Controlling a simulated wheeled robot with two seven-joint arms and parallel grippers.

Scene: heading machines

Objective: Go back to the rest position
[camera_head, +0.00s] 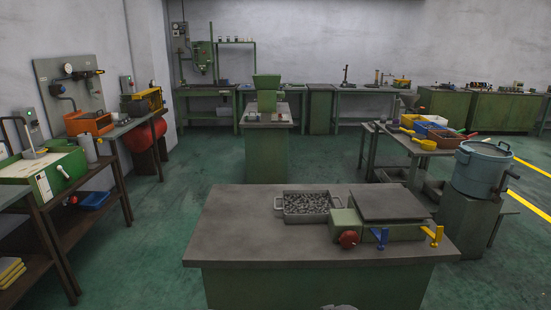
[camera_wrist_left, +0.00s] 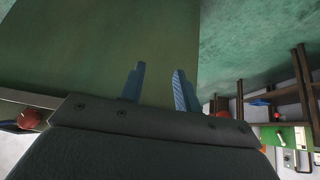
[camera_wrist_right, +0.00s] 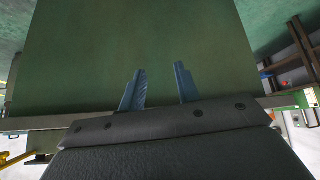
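My left gripper (camera_wrist_left: 158,85) shows in the left wrist view with its two blue fingers apart and nothing between them. My right gripper (camera_wrist_right: 159,88) shows in the right wrist view, also with its blue fingers apart and empty. Both face the plain green side of a bench or cabinet, which fills much of each wrist view. Neither gripper shows clearly in the head view; only a small grey shape sits at its bottom edge.
A grey-topped green bench (camera_head: 240,235) stands close in front. It bears a metal tray (camera_head: 306,218) of small dark parts and a green machine (camera_head: 395,229) with a flat plate. A blue-grey pot (camera_head: 482,170) stands at right. Green floor (camera_head: 150,250) is open at left.

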